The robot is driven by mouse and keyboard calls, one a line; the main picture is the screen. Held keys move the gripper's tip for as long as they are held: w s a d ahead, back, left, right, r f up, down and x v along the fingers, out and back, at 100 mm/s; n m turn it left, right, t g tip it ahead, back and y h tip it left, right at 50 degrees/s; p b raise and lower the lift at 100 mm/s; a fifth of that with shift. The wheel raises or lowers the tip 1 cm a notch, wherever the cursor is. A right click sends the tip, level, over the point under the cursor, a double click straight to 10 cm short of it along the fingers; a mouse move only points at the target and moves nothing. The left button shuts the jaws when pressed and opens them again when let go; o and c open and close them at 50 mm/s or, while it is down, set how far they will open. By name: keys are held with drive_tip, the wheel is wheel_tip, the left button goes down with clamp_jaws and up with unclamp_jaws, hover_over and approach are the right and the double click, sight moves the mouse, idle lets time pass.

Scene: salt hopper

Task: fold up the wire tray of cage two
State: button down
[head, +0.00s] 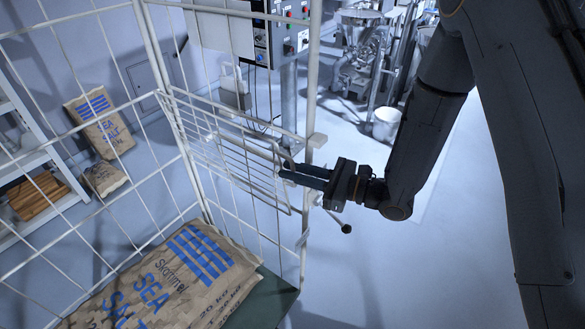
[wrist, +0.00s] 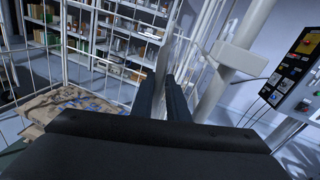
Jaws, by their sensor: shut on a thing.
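The white wire tray (head: 240,158) is at the end of the white wire cage (head: 150,45), at about mid-height in the head view. It looks steeply tilted, but its exact angle is hard to tell among the overlapping wires. My gripper (head: 284,174) reaches in from the right and is shut on the tray's near edge. In the wrist view, my gripper's two dark fingers (wrist: 166,92) point forward with a pale bar between them. The fingertips' exact contact is partly hidden.
Sea salt sacks (head: 165,285) lie on the cage's green base (head: 265,302). A control panel (head: 283,30) stands behind the cage. Other sacks (head: 100,120) and a shelf (head: 30,170) are at the left. Clear floor (head: 400,270) lies right of the cage, below my arm.

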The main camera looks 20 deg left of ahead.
drive_tip(key=shift+s+f, duration=0.1)
drive_tip(key=shift+f, duration=0.2)
drive_tip(key=c, duration=1.9)
unclamp_jaws()
drive_tip(key=shift+o, duration=0.2)
drive_tip(key=shift+r, duration=0.1)
drive_tip(key=shift+d, duration=0.15)
drive_tip(key=d+b, duration=0.3)
drive_tip(key=d, duration=0.4)
drive_tip(key=shift+s+d+r, duration=0.15)
drive_tip(key=shift+s+d, duration=0.15)
drive_tip(key=shift+s, duration=0.05)
drive_tip(key=shift+c, duration=0.2)
